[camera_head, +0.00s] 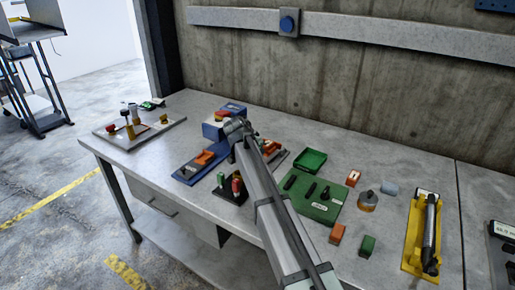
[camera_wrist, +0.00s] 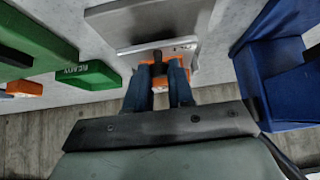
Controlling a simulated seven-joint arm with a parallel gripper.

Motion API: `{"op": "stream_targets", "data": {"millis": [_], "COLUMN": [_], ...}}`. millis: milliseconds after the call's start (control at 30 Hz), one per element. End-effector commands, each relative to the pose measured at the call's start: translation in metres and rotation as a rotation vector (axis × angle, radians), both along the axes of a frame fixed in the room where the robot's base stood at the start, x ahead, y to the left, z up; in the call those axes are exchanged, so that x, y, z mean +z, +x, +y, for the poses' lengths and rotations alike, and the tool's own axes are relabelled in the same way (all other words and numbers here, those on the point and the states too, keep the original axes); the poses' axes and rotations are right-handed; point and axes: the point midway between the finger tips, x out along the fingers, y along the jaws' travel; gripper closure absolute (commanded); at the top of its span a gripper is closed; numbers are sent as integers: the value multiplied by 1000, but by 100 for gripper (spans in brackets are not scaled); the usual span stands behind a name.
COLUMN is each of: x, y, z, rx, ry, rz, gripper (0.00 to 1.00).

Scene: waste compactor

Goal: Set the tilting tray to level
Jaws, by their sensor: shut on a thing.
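The tilting tray (camera_wrist: 150,22) shows in the wrist view as a grey metal plate with a thin front edge. A short black handle (camera_wrist: 157,62) sticks out below it, in front of an orange part (camera_wrist: 188,75). My gripper (camera_wrist: 160,72) is shut on the black handle, one dark blue finger on each side. In the head view my arm covers much of the tray (camera_head: 281,158), and orange pieces (camera_head: 270,147) show beside the arm. My fingers are hidden there. I cannot tell the tray's exact tilt.
A green tray (camera_head: 311,160) and a green board (camera_head: 325,210) with black parts lie right of my arm. A blue box (camera_head: 212,130) and blue base (camera_head: 187,175) are on its left. A blue fixture (camera_wrist: 270,85) stands close by in the wrist view.

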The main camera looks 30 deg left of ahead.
Motion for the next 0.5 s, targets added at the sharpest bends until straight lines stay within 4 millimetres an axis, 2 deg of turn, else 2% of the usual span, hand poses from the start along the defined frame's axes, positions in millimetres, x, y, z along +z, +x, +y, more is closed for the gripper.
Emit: {"op": "stream_targets", "data": {"millis": [133, 500], "x": [-9, -15], "y": [-4, -7], "z": [-1, -1], "rx": [-2, -2], "ry": [-2, -2], "rz": [12, 17], "gripper": [100, 100]}}
